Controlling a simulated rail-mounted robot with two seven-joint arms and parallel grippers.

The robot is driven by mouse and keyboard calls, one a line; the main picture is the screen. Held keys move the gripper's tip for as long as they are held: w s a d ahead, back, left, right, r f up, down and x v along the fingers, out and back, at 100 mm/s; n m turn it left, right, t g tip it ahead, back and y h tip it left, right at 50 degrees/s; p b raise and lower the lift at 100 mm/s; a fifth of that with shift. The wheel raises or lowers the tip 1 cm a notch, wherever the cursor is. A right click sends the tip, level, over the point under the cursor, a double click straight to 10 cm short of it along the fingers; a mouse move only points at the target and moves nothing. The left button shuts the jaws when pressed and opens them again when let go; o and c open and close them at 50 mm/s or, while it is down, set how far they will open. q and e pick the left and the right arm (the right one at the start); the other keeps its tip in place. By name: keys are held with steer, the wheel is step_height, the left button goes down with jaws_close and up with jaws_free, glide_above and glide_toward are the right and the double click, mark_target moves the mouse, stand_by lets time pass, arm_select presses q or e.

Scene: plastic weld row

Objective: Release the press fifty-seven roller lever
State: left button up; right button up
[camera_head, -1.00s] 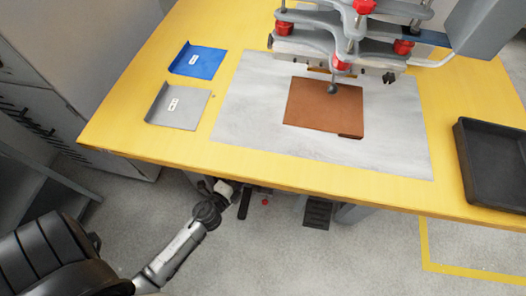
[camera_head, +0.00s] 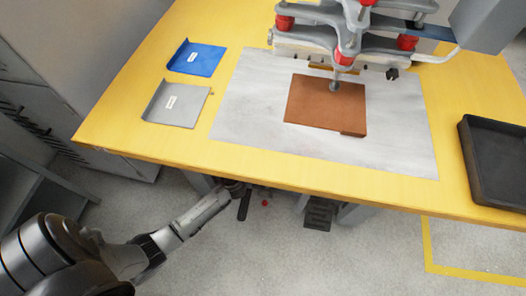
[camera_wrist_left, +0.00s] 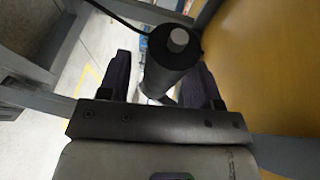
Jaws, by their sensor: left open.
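In the left wrist view a dark cylindrical roller (camera_wrist_left: 172,62) with a light grey end cap stands between the two dark fingers of my left gripper (camera_wrist_left: 160,82). The fingers are apart, one on each side of the roller. I cannot tell whether either touches it. In the head view my left arm reaches under the table's front edge, and the gripper is mostly hidden there. The press (camera_head: 350,45), grey with red collars, stands at the back of the table above a brown sheet (camera_head: 326,104). My right gripper is not in view.
The yellow table (camera_head: 300,178) has a grey metal plate (camera_head: 400,140) under the brown sheet. A blue folder (camera_head: 198,58) and a grey folder (camera_head: 177,104) lie left, a black tray (camera_head: 472,185) right. A dark pedal (camera_head: 319,213) is below the table.

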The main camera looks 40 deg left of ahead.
arm_select(q)
steer(key=shift+w, duration=0.35)
jaws_close()
stand_by(0.4)
